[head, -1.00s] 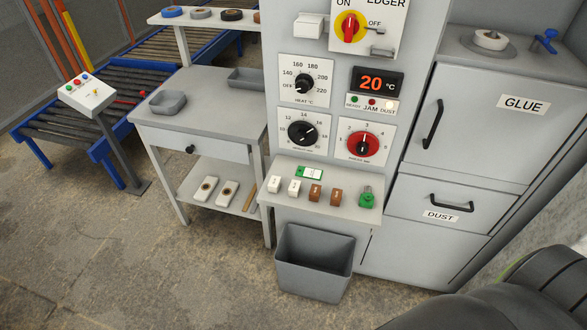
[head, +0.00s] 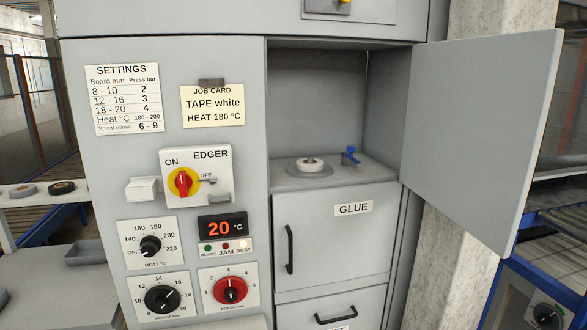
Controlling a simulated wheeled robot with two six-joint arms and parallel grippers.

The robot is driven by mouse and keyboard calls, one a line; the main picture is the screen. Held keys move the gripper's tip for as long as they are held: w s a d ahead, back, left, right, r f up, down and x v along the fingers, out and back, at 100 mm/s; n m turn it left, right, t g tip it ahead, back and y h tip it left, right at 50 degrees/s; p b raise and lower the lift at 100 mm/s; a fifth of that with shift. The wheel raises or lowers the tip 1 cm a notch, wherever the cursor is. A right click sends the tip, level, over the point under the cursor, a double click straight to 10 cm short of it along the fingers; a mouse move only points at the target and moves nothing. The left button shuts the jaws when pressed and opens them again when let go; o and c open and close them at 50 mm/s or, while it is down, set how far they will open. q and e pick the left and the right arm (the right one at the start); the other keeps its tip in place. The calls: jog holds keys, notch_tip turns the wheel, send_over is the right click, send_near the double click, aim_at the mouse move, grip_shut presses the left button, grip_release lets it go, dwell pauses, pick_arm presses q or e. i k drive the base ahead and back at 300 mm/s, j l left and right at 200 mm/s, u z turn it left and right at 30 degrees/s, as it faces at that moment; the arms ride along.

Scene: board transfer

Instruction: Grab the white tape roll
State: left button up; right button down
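A small white roll (head: 310,161) with a hole or post at its centre sits on a round grey disc (head: 326,171) inside the open upper compartment of the machine. A grey roll (head: 22,191) and a dark roll (head: 61,187) lie on a pale shelf (head: 40,203) at the left edge. The grey roll is partly seen and its exact colour is hard to tell. A job card (head: 212,105) reads "TAPE white". Neither of my grippers is in view.
The compartment's door (head: 480,130) stands wide open to the right. A blue clamp-like part (head: 350,155) stands beside the disc. The GLUE door (head: 335,240) below is shut. The EDGER switch (head: 183,182) and dials fill the panel at left.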

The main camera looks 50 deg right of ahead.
aim_at(317, 166)
jog(key=z, duration=1.8)
